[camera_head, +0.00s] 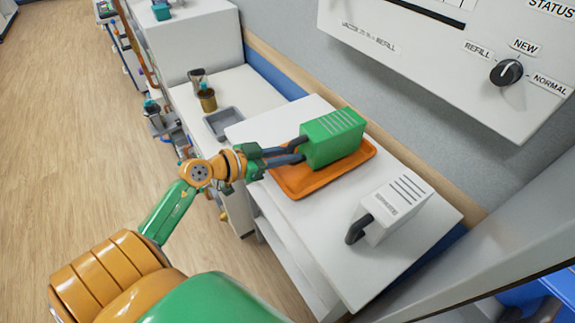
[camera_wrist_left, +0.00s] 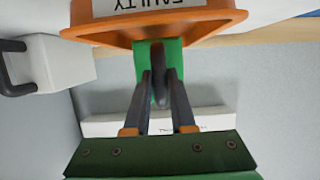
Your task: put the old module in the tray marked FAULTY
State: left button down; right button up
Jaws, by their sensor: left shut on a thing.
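The green module (camera_head: 332,138), a box with pale slots on top, is over the orange tray (camera_head: 292,187) on the white table; I cannot tell whether it rests on the tray's floor. My left gripper (camera_head: 299,150) reaches in from the left and is shut on the module's dark handle. In the left wrist view the fingers (camera_wrist_left: 157,82) close around this handle, with the green module (camera_wrist_left: 174,57) behind it. The tray there (camera_wrist_left: 215,24) carries an upside-down FAULTY label. My right gripper is not in view.
A white module (camera_head: 388,207) with a dark handle stands on the table, right of the tray. A small grey tray (camera_head: 223,123) and a brass-coloured cup (camera_head: 207,100) are farther left. A wall panel with a knob (camera_head: 506,73) hangs behind. The table's front right is clear.

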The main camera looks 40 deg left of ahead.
pick_arm(q)
notch_tip(320, 180, down, 3)
jog(key=shift+r, duration=0.15)
jog(key=c, duration=0.8)
grip_release()
jog(key=shift+s+d, duration=0.1)
jog(key=shift+o, duration=0.2)
jog(key=shift+r, duration=0.1)
